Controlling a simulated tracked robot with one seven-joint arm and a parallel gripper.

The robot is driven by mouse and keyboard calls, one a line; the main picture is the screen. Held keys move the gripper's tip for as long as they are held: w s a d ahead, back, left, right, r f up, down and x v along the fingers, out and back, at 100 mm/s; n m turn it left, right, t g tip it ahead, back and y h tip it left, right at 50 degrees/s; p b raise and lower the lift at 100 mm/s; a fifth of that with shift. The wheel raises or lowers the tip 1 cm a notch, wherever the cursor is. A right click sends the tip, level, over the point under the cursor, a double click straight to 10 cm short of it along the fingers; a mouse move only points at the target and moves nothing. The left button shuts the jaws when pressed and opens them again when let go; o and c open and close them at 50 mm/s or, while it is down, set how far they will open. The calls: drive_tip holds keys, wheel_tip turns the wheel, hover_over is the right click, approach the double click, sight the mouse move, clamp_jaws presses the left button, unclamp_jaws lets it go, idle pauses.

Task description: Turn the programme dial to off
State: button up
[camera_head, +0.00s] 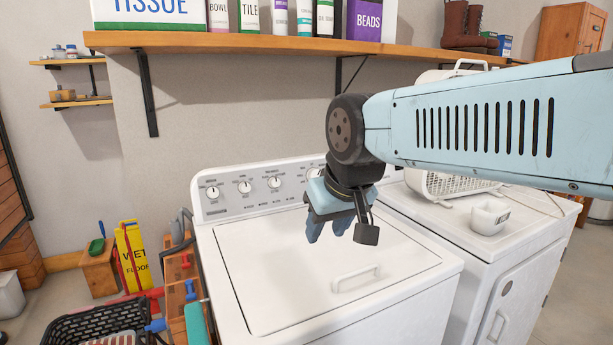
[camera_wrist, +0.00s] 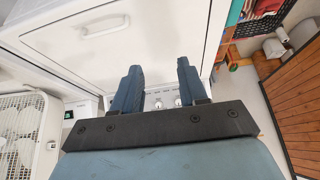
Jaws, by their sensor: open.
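The white washing machine (camera_head: 262,285) stands in the middle of the head view, its lid shut. Its control panel (camera_head: 232,197) along the back carries several round dials, among them a leftmost dial (camera_head: 212,192), a second dial (camera_head: 244,187) and a third dial (camera_head: 274,182). A further dial (camera_head: 314,173) is partly hidden by my arm. I cannot read which is the programme dial. My gripper (camera_head: 327,236) hangs over the lid, in front of the panel, open and empty. In the wrist view my gripper (camera_wrist: 158,88) has its fingers apart, with small dials (camera_wrist: 178,101) seen between and beyond them.
A wooden shelf (camera_head: 250,41) with boxes and bottles runs above. A yellow sign (camera_head: 133,258) and black crate (camera_head: 95,318) stand left.

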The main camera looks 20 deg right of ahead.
drive_tip(key=shift+a, duration=0.15)
